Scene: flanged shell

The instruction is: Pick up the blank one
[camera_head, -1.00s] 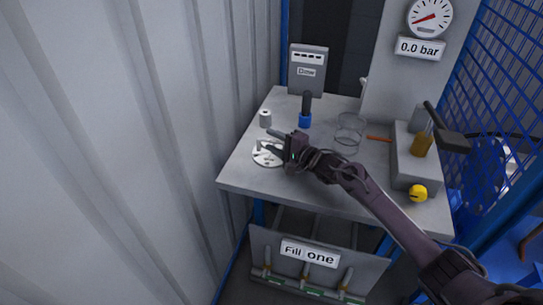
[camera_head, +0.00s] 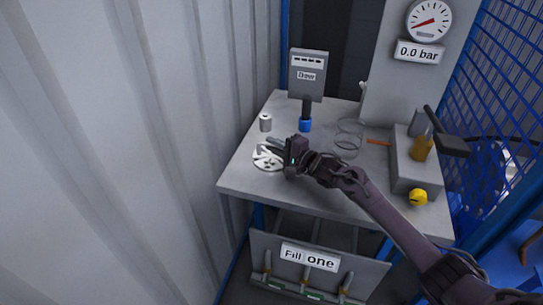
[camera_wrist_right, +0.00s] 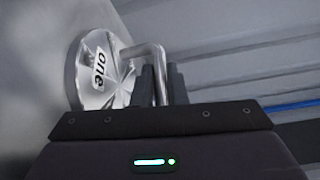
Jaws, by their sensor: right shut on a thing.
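The blank is a round metallic disc (camera_head: 266,158) at the left part of the grey table in the head view. In the right wrist view the disc (camera_wrist_right: 98,72) bears a white label reading "one" and has a bent metal handle. My right gripper (camera_head: 277,146) reaches in from the right and is at the handle. In the wrist view its dark fingers (camera_wrist_right: 161,86) are shut on the handle. I cannot tell whether the disc rests on the table or is just clear of it. My left gripper is not in view.
A small grey cylinder (camera_head: 265,122) and a blue-based black post (camera_head: 305,124) stand behind the gripper. A clear round vessel (camera_head: 348,137), an orange rod (camera_head: 379,142) and a grey block (camera_head: 408,173) are to the right. A corrugated wall (camera_head: 130,130) closes the left side.

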